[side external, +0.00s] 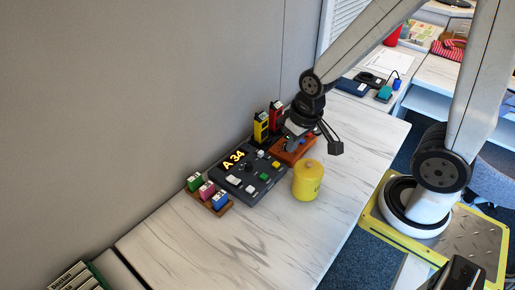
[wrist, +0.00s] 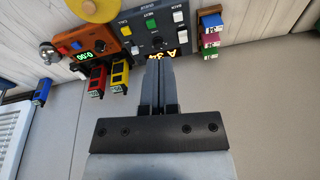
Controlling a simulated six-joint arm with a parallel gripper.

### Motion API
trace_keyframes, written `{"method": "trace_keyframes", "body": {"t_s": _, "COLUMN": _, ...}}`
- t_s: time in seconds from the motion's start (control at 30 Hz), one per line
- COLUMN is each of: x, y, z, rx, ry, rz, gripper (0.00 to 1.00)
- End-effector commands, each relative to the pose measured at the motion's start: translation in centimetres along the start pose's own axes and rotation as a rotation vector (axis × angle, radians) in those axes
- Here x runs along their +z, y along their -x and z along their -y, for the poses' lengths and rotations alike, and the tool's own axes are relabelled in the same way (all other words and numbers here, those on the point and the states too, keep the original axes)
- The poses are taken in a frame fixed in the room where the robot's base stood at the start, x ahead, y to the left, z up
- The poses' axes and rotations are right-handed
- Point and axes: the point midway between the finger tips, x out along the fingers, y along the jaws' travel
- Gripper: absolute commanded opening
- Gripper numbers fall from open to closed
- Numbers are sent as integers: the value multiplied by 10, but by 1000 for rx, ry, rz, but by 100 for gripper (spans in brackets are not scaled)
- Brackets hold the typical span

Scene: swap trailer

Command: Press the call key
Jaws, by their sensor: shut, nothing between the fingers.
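The dark grey console (side external: 245,184) lies on the marbled counter and shows "A 34" in yellow. In the wrist view the console (wrist: 140,20) carries a yellow key (wrist: 125,30), with small lettering beside it that seems to read CALL. It also has a green key (wrist: 150,22), white keys and a dark knob. In the side view the yellow key (side external: 276,165) is at the console's right end. My gripper (wrist: 158,60) is shut and empty. In the wrist view its tips overlap the console's edge near the display; their height above it is unclear.
An orange-brown device (side external: 293,150) stands right of the console. Yellow (side external: 261,127) and red (side external: 276,115) blocks stand behind. A yellow lidded pot (side external: 307,180) is in front. A wooden rack (side external: 209,200) of coloured blocks is at left. The front-left counter is clear; a wall rises behind.

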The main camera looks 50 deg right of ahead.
Motion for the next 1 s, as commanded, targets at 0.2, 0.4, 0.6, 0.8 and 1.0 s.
{"method": "trace_keyframes", "body": {"t_s": 0.2, "x": 1, "y": -11, "z": -5, "rx": -38, "ry": -299, "rz": 69, "gripper": 0}}
{"method": "trace_keyframes", "body": {"t_s": 0.4, "x": 0, "y": -24, "z": -8, "rx": -85, "ry": -665, "rz": 152, "gripper": 0}}
{"method": "trace_keyframes", "body": {"t_s": 0.6, "x": -6, "y": -36, "z": -11, "rx": -133, "ry": -1036, "rz": 237, "gripper": 0}}
{"method": "trace_keyframes", "body": {"t_s": 0.8, "x": -15, "y": -49, "z": -14, "rx": -184, "ry": -1405, "rz": 322, "gripper": 0}}
{"method": "trace_keyframes", "body": {"t_s": 1.0, "x": -28, "y": -61, "z": -20, "rx": -243, "ry": -1771, "rz": 411, "gripper": 0}}
